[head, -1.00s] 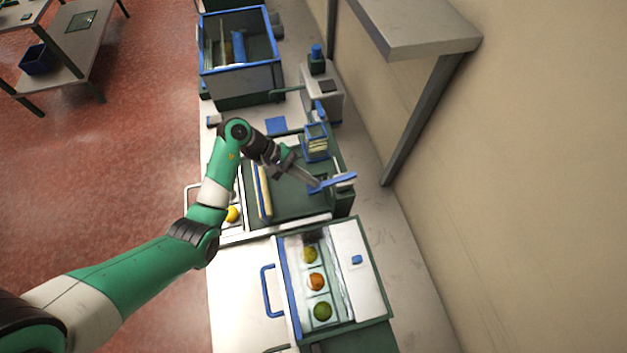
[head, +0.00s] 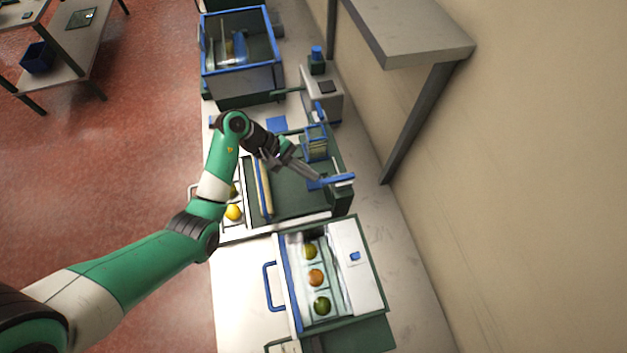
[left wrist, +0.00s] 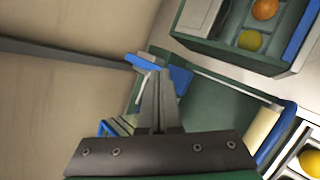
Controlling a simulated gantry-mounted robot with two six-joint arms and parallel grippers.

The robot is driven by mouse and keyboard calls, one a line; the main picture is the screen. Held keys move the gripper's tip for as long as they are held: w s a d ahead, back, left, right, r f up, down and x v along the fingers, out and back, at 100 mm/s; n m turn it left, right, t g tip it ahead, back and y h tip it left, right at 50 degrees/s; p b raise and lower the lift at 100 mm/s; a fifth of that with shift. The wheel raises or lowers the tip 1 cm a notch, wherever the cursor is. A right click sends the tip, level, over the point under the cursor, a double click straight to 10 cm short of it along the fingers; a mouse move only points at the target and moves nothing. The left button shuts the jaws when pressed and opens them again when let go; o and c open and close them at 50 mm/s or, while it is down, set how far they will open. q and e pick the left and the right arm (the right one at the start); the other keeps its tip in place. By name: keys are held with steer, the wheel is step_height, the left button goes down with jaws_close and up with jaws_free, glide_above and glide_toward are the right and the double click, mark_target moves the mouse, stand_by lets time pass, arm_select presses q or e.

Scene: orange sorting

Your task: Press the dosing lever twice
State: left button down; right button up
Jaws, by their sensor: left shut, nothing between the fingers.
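The blue dosing lever (head: 340,180) sits at the right end of the dark green machine (head: 290,190). In the left wrist view a blue bar (left wrist: 143,62) with a light edge, which looks like the lever, shows just beyond the fingertips. My left gripper (head: 316,177) is shut and empty, its tips at the lever's left part in the head view. The left gripper (left wrist: 157,76) also shows in the left wrist view, with blue on both sides of its tips. I cannot tell whether the tips touch the lever. My right gripper is not in view.
A white-lidded box (head: 365,275) with three fruits stands in front of the machine. A blue-framed stack (head: 316,145) stands just behind the lever. A blue-rimmed bin (head: 238,70) is at the back. A wall shelf (head: 410,35) overhangs on the right.

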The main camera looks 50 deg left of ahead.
arm_select(q)
steer(key=shift+r+p, duration=1.6)
steer(key=shift+r, duration=0.8)
steer(key=shift+f, duration=0.1)
